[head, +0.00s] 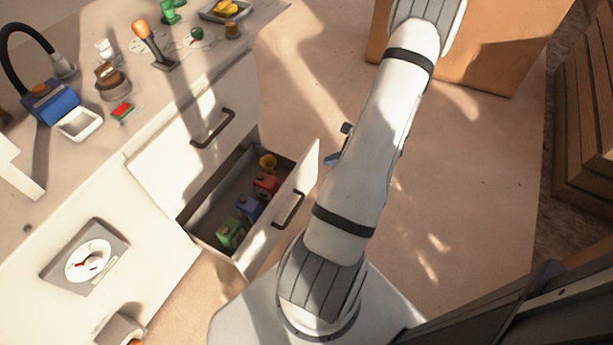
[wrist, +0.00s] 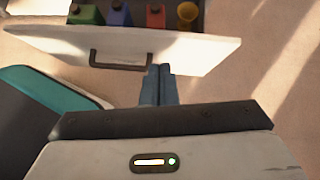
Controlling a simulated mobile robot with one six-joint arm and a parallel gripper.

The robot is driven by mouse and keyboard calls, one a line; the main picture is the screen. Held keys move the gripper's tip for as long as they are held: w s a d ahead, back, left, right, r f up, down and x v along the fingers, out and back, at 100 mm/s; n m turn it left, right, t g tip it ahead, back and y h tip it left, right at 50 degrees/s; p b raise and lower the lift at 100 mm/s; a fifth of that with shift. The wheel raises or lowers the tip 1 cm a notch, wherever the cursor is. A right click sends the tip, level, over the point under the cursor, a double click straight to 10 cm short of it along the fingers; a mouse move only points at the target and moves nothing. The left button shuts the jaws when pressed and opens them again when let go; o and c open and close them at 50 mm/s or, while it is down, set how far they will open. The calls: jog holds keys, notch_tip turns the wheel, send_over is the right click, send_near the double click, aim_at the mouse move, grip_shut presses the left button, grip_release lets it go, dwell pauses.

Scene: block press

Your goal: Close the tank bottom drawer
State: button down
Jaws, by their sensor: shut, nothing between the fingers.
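The bottom drawer (head: 300,190) of the white cabinet is pulled out, its white front panel standing well away from the cabinet face. A dark bar handle (head: 288,210) is on the panel, and it also shows in the wrist view (wrist: 120,64). Inside lie green, blue and red containers and a yellow cup (head: 268,164). My gripper (wrist: 160,70) is shut and empty, with its blue fingertips at the front panel just right of the handle in the wrist view; I cannot tell whether they touch. In the head view my arm hides most of the gripper.
The upper drawer (head: 165,150) with its own handle is shut. The countertop (head: 75,165) holds a blue box, a white tray, a joystick and several small items. A dial panel (head: 90,258) is on the cabinet's front. The floor (head: 460,200) right of the drawer is clear.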

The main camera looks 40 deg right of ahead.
notch_tip(320, 180, down, 4)
jog(key=s+d+m, duration=0.2)
jog(key=b, duration=0.5)
send_near(300, 170)
jog(key=shift+h, duration=0.4)
jog(key=x, duration=0.5)
jog(key=shift+s+a+f, duration=0.15)
jog(key=shift+f, duration=0.1)
jog(key=shift+w+a+r, duration=0.1)
jog(key=shift+w+a, duration=0.05)
jog(key=shift+w, duration=0.15)
